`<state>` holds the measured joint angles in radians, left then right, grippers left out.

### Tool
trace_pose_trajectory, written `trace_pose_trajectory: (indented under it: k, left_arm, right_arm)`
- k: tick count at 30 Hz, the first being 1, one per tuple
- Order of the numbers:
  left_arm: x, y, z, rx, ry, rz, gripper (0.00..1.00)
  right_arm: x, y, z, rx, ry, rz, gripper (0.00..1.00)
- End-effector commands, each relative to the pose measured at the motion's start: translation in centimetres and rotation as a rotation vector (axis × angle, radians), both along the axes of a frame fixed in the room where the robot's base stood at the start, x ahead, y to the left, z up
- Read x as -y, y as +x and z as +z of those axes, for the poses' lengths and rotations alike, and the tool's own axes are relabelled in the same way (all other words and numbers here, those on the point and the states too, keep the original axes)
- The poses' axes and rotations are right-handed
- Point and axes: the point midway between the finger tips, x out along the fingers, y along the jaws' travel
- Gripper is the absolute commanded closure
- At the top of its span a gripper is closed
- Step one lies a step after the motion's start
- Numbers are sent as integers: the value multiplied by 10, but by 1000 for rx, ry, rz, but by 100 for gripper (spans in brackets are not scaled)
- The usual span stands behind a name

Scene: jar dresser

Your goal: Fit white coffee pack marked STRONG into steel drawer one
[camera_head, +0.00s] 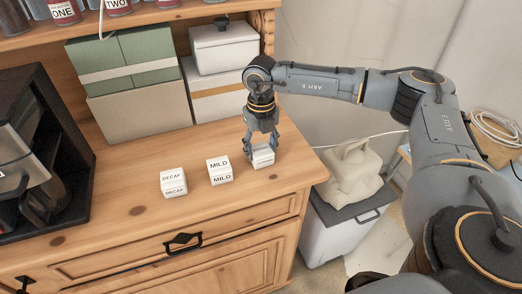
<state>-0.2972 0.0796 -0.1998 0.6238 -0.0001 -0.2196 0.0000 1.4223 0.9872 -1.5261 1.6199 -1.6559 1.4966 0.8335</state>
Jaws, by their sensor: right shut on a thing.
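A small white pack (264,157) is at the right end of the dresser top, at the right of a row of white packs. My right gripper (262,148) points down from above and is shut on it. The gripper hides most of its label, so I cannot read the word STRONG on it. It seems to be on or just above the wood. I see no steel drawer; the word ONE shows on a jar (63,12) on the upper shelf. My left gripper is not in view.
White packs marked DECAF (173,183) and MILD (219,171) stand to the left. Green and beige boxes (139,97) and a white lidded box (223,47) stand behind. A black machine (40,150) fills the left. A wooden drawer (180,245) is shut below.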

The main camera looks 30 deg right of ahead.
Motion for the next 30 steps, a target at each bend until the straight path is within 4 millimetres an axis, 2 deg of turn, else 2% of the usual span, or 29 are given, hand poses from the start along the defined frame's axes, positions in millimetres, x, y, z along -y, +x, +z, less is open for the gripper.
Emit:
trace_pose_trajectory:
  k: [5,8,16,21,24,30]
  left_arm:
    - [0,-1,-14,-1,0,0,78]
    - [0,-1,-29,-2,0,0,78]
    - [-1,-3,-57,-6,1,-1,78]
    - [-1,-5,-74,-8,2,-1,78]
    - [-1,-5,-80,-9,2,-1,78]
    - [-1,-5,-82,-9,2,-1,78]
  right_arm:
    - [0,1,9,4,1,0,78]
    - [0,2,23,9,2,0,78]
    - [-9,-52,88,9,-1,3,78]
    - [-17,-95,105,6,-2,4,78]
    - [-20,-113,115,5,0,2,78]
    - [-24,-133,127,3,-1,0,78]
